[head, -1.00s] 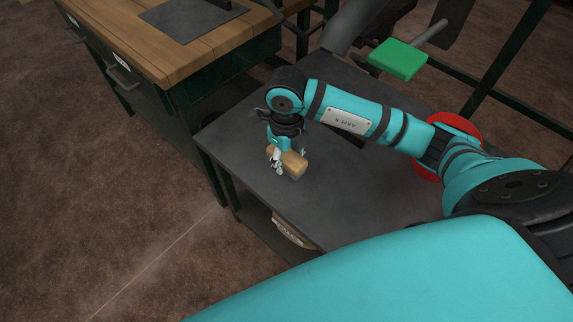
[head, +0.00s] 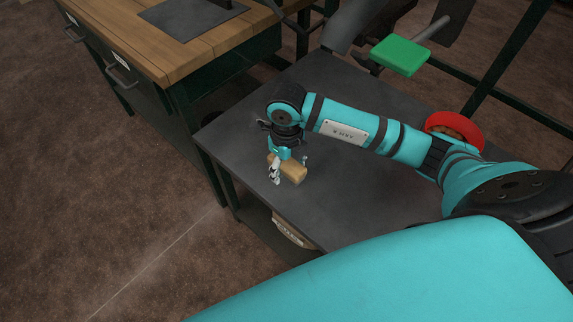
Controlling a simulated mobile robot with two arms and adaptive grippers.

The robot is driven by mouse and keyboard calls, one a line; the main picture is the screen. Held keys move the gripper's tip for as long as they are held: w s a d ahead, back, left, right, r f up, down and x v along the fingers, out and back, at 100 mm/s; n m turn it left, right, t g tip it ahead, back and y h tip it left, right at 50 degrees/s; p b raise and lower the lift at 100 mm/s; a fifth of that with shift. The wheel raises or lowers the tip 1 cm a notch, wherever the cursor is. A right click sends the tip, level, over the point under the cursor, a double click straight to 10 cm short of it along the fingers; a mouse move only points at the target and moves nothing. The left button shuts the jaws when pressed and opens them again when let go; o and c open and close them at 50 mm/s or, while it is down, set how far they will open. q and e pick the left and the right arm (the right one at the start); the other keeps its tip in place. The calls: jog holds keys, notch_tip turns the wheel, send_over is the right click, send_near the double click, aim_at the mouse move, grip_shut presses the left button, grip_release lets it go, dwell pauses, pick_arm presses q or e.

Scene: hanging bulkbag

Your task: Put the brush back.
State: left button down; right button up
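The brush (head: 291,173), a tan wooden block with a grey underside, is at the dark grey tabletop (head: 340,205), near its left front edge. My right gripper (head: 288,168) points down over it, with one pale finger on its left side and another on its right. I cannot tell whether the fingers press on the brush or stand slightly apart from it. The brush looks level and very near or on the tabletop. My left gripper is not in view.
A wooden workbench (head: 160,45) with drawers stands at the left. A red ring-shaped object (head: 455,127) lies behind my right forearm. A green block (head: 399,56) on a bar is at the back. A box (head: 292,232) sits under the tabletop. The tabletop's middle is clear.

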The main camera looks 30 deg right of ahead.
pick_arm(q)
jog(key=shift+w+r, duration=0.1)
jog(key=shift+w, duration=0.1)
pick_arm(e)
jog(key=shift+r, duration=0.15)
notch_tip(320, 180, up, 8)
jog(key=shift+f+p, duration=0.25)
jog(key=shift+p, duration=0.3)
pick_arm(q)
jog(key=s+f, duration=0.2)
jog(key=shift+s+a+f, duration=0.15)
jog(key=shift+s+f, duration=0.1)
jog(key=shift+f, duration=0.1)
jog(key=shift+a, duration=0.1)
